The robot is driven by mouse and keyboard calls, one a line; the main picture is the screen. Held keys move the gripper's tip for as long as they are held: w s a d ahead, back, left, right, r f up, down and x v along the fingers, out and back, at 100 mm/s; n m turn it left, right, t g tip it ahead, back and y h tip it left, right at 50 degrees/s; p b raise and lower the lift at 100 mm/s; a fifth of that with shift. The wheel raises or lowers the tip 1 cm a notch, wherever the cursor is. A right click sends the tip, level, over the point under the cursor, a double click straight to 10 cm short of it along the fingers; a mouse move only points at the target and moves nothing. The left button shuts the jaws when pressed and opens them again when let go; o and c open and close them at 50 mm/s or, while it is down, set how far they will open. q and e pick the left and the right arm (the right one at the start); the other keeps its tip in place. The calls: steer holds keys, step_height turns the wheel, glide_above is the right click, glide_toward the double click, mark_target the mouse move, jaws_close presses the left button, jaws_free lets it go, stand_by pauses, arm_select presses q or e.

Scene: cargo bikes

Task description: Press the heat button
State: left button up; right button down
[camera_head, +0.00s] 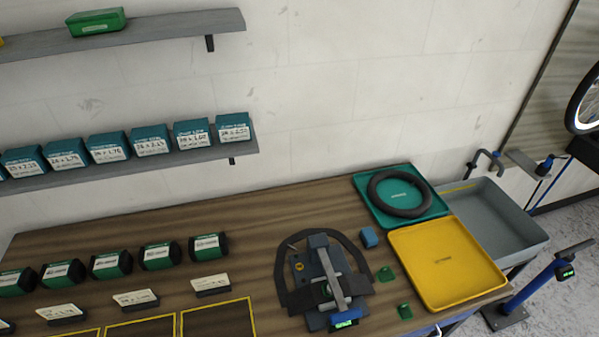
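A dark clamp device (307,262) stands on the wooden bench, with a grey lever arm (330,265) across its top. A black curved rubber strip (358,258), like a piece of tube, arches around and through it. A small blue unit with a green lit display (345,319) sits at its front. I cannot make out which part is the heat button. Neither of my grippers is in view.
Right of the device are a blue block (369,237), green pieces (386,273), a teal tray (362,200) with a black ring-shaped tube (376,200), a yellow tray (450,262) and a grey basin (515,235). Several green-labelled rolls (157,256) stand left. Boxes line the wall shelf (245,145).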

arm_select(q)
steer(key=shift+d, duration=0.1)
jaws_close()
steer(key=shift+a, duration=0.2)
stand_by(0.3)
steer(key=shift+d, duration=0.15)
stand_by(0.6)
